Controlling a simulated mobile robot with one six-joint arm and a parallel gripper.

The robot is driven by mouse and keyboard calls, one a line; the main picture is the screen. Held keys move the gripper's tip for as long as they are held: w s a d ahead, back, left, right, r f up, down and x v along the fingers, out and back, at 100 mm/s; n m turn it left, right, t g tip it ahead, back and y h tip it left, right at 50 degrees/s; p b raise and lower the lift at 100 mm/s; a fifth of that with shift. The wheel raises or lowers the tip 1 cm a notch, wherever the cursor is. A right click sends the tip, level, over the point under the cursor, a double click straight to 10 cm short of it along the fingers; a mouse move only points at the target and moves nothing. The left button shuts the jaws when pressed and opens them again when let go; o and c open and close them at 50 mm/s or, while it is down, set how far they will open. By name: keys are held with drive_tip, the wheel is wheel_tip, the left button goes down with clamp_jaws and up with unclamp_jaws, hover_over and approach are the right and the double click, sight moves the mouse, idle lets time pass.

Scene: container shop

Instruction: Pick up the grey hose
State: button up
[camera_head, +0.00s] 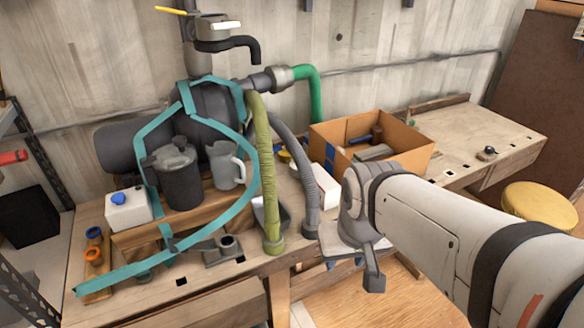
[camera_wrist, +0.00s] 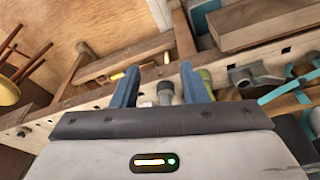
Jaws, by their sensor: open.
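The grey hose (camera_head: 297,165) is ribbed and hangs in a curve from the machine on the workbench. Its lower end has a cuff close to the bench's front edge. In the wrist view a grey end, apparently this hose (camera_wrist: 165,91), shows between the fingers. My gripper (camera_wrist: 158,75) has its two blue-grey fingers apart, with nothing visibly clamped. In the head view my gripper is just right of the hose's lower end, partly hidden by my wrist. Whether a finger touches the hose cannot be told.
A green ribbed hose (camera_head: 266,175) hangs close left of the grey one. Teal tape (camera_head: 252,185) loops around the machine and jugs. A white box (camera_head: 325,180) and an open cardboard box (camera_head: 415,152) stand behind my gripper. A yellow stool (camera_head: 540,205) is at right.

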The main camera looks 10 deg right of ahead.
drive_tip(key=o, duration=0.4)
drive_tip(key=w+d+f+t+h+b, duration=0.1)
drive_tip(key=w+d+f+t+b, duration=0.2)
drive_tip(key=w, duration=0.4)
drive_tip(key=w+d+f+t+b, duration=0.3)
drive_tip(key=w+d+f+b, duration=0.1)
drive_tip(key=w, duration=0.3)
drive_tip(key=shift+w+f+n+h, duration=0.25)
drive_tip(key=shift+f+n+h, duration=0.15)
drive_tip(key=shift+f, duration=0.5)
drive_tip(key=n+t+y+b, duration=0.4)
drive_tip(key=t+y+b, duration=0.3)
drive_tip(key=y+b, duration=0.2)
approach(317, 217)
drive_tip(key=x, duration=0.4)
drive_tip(key=shift+a+f+n+y, duration=0.2)
drive_tip(key=shift+n+y, duration=0.2)
drive_tip(key=shift+y, duration=0.2)
drive_tip(key=shift+d+x, duration=0.15)
drive_tip(key=shift+x, duration=1.75)
drive_tip(key=shift+d+x, duration=0.1)
drive_tip(key=shift+x, duration=1.85)
